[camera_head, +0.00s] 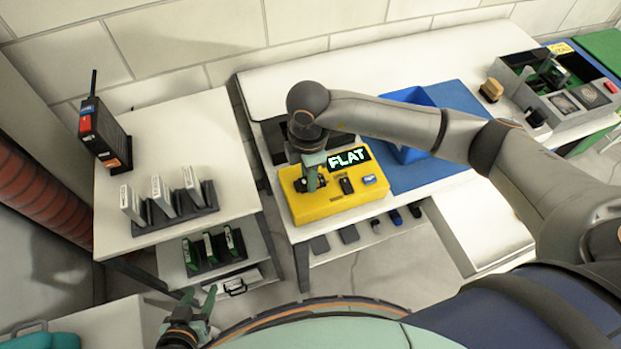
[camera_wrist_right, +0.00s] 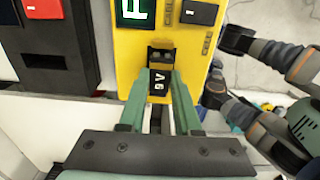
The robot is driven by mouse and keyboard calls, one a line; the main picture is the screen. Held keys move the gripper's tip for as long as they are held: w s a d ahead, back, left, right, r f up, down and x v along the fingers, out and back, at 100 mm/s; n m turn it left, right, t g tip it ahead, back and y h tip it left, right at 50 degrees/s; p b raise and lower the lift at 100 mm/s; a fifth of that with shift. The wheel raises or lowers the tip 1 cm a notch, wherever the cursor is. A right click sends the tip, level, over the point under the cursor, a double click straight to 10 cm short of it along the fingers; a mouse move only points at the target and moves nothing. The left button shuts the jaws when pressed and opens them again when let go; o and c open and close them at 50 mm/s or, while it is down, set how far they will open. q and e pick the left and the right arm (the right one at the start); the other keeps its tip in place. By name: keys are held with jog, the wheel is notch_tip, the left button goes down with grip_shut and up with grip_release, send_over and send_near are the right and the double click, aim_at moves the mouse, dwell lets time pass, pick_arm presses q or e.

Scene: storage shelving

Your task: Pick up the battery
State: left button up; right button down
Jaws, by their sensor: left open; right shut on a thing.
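The battery (camera_wrist_right: 158,80) is a small dark block marked "9V". In the right wrist view it sits between the two green fingers of my right gripper (camera_wrist_right: 159,92), which is shut on it. The battery is at the yellow tester (camera_wrist_right: 132,55). I cannot tell if it still touches the tester. In the head view my right gripper (camera_head: 312,180) reaches down over the left part of the yellow tester (camera_head: 335,206), whose display reads "FLAT". My left gripper (camera_head: 199,298) is open and empty at the bottom left, away from the tester.
A rack of white-edged modules (camera_head: 175,212) and a black radio (camera_head: 104,132) stand on the left table. A blue tray (camera_head: 405,155) lies behind my right arm. A grey sorting box (camera_head: 555,105) stands far right. A lower shelf holds a green-edged rack (camera_head: 212,255).

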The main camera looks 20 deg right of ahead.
jog(key=shift+r, duration=0.55)
notch_tip(320, 180, up, 2)
jog(key=shift+s+r, duration=0.1)
jog(key=shift+r, duration=0.15)
jog(key=s+r+p, duration=0.4)
jog(key=s+r, duration=0.5)
jog(key=s, duration=0.4)
jog(key=shift+s+a+r, duration=0.25)
jog(key=shift+s+a, duration=0.1)
jog(key=shift+s, duration=0.05)
